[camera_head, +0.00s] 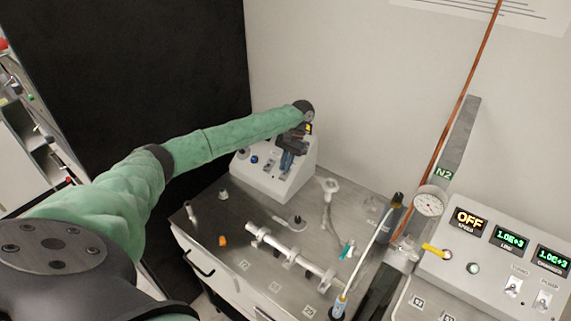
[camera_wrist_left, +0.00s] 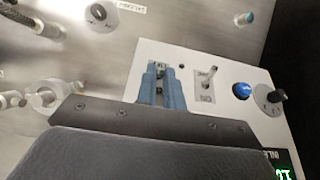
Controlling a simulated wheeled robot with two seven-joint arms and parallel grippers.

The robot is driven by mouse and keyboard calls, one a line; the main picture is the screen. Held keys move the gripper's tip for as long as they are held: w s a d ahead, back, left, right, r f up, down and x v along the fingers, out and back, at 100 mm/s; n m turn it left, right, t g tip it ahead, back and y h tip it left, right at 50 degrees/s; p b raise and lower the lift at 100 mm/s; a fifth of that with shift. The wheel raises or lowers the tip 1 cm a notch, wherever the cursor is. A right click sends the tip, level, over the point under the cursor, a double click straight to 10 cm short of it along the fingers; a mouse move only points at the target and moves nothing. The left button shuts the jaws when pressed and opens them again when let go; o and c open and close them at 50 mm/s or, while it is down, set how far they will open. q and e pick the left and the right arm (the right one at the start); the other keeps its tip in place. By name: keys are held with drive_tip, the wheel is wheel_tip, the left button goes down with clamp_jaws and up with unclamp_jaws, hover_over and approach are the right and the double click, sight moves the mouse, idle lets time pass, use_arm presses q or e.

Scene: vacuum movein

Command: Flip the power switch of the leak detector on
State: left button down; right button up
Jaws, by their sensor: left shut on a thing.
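The leak detector (camera_head: 300,184) is a pale box with a sloped control panel, standing at the back of the steel bench in the head view. Its panel also shows in the left wrist view (camera_wrist_left: 228,105). My left gripper (camera_head: 287,160) reaches down to this panel. In the left wrist view its blue fingers (camera_wrist_left: 163,88) are closed together over a switch plate (camera_wrist_left: 159,66). They are shut on a toggle whose lever is mostly hidden between them; its label is not readable. A second toggle switch (camera_wrist_left: 208,76) with a bare lever stands beside them. My right gripper is not in view.
On the panel beside the switches are a blue button (camera_wrist_left: 242,90) and a black knob (camera_wrist_left: 278,96). The bench (camera_head: 235,254) carries a metal pipe manifold (camera_head: 292,257) and small fittings. A gauge (camera_head: 429,204) and a control box (camera_head: 485,262) reading OFF stand at right.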

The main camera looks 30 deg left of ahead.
use_arm(q)
drive_tip(key=c, duration=1.5)
unclamp_jaws()
drive_tip(key=shift+c, duration=0.2)
drive_tip(key=shift+w+r, duration=0.1)
drive_tip(key=shift+b+v, duration=0.6)
drive_tip(key=shift+v, duration=1.15)
drive_tip(key=shift+b+v, duration=0.5)
drive_tip(key=shift+v, duration=1.4)
drive_tip(key=shift+w+r, duration=0.1)
